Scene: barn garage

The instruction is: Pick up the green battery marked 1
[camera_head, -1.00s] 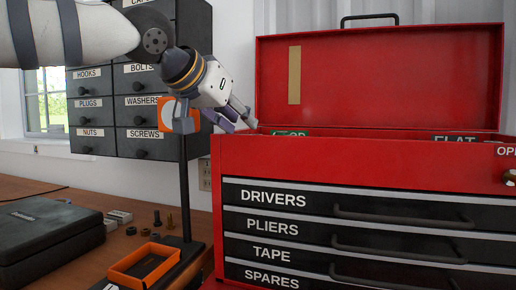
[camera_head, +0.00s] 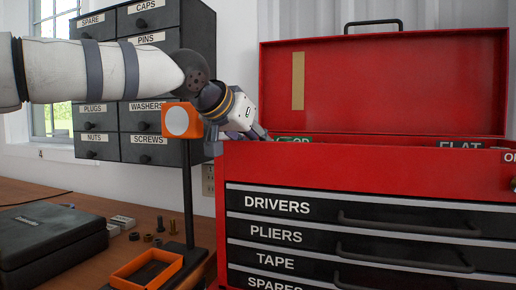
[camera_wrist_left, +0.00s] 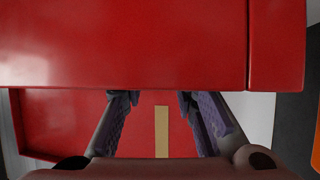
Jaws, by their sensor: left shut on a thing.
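My left gripper (camera_head: 258,134) reaches in from the left in the head view, low at the left end of the open red toolbox (camera_head: 360,165). In the left wrist view its two fingers (camera_wrist_left: 160,98) stand apart, and their tips pass behind the red toolbox edge (camera_wrist_left: 130,45). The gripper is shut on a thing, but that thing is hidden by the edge. I cannot make out a green battery marked 1 in either view. A green patch with pale letters (camera_head: 292,138) shows just over the toolbox rim, right of the gripper. My right gripper is not in view.
The raised red lid (camera_head: 390,85) stands behind the gripper. An orange block with a white disc (camera_head: 182,121) sits on a dark post left of the gripper. Dark labelled drawers (camera_head: 148,62) hang behind. An orange tray (camera_head: 148,268) and a black case (camera_head: 45,240) lie on the bench.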

